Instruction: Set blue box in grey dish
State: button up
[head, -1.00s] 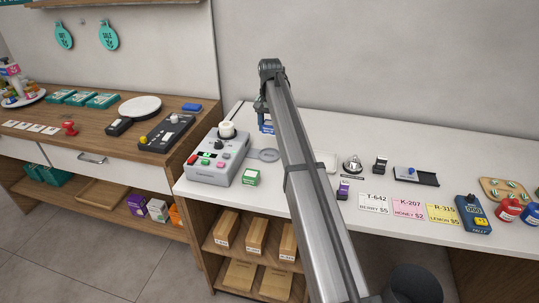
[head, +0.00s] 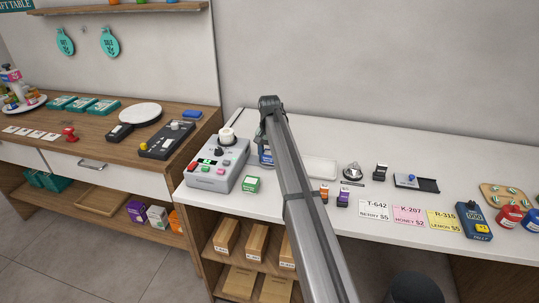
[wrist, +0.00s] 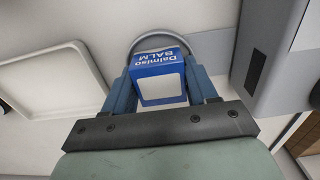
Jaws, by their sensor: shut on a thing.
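The blue box (wrist: 160,72), labelled "Dalmiso BALM", is between the two blue fingers of my gripper (wrist: 163,88), which is shut on it. In the head view the blue box (head: 265,156) shows just left of my arm, beside the grey machine. The round grey dish (wrist: 153,40) shows as a curved rim behind the box in the wrist view, so the box is over or in it. I cannot tell whether the box touches its bottom. In the head view the dish is mostly hidden by the box and arm.
The grey machine (head: 217,168) stands close to the left of the box, with a green box (head: 251,184) in front. A white tray (head: 320,169) lies to the right. Small orange (head: 324,193) and purple (head: 343,197) boxes stand farther right. The counter behind is clear.

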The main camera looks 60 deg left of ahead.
aim_at(269, 153)
jog(key=shift+d+f, duration=0.15)
jog(key=shift+f, duration=0.5)
jog(key=o, duration=1)
jog(key=shift+s, duration=0.1)
jog(key=shift+o, duration=0.4)
notch_tip(269, 153, up, 14)
jog(key=shift+f, duration=0.25)
